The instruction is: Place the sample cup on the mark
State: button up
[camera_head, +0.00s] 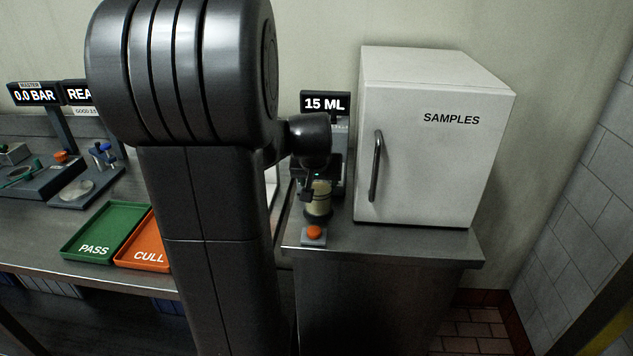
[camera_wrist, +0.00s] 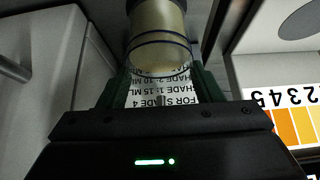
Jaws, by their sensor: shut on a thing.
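The sample cup (camera_head: 319,198) is a clear cup with pale yellowish liquid. In the head view it stands out at the dispenser on the steel counter, just behind an orange button. In the wrist view the cup (camera_wrist: 158,45) is upside down in the picture, between the two green-edged fingers. My gripper (camera_head: 309,188) is shut on the cup; its fingers also show in the wrist view (camera_wrist: 160,92). I cannot tell whether the cup touches the surface below it. The mark cannot be made out in either view.
A white SAMPLES cabinet (camera_head: 430,140) stands right of the dispenser, whose display (camera_head: 325,104) reads 15 ML. The orange button (camera_head: 313,232) sits at the counter's front edge. Green PASS (camera_head: 105,232) and orange CULL (camera_head: 146,250) trays lie left. A colour chart (camera_wrist: 290,122) shows in the wrist view.

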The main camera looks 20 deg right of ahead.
jog(key=shift+f, duration=0.4)
jog(key=shift+f, duration=0.15)
jog(key=shift+f, duration=0.15)
jog(key=o, duration=1.6)
jog(key=shift+s+a+r, duration=0.1)
jog(key=shift+s+r, duration=0.05)
jog(key=shift+r, duration=0.4)
jog(key=v, duration=1.1)
jog(key=shift+s+a+r, duration=0.1)
jog(key=shift+s+r, duration=0.05)
jog(key=shift+r, duration=0.05)
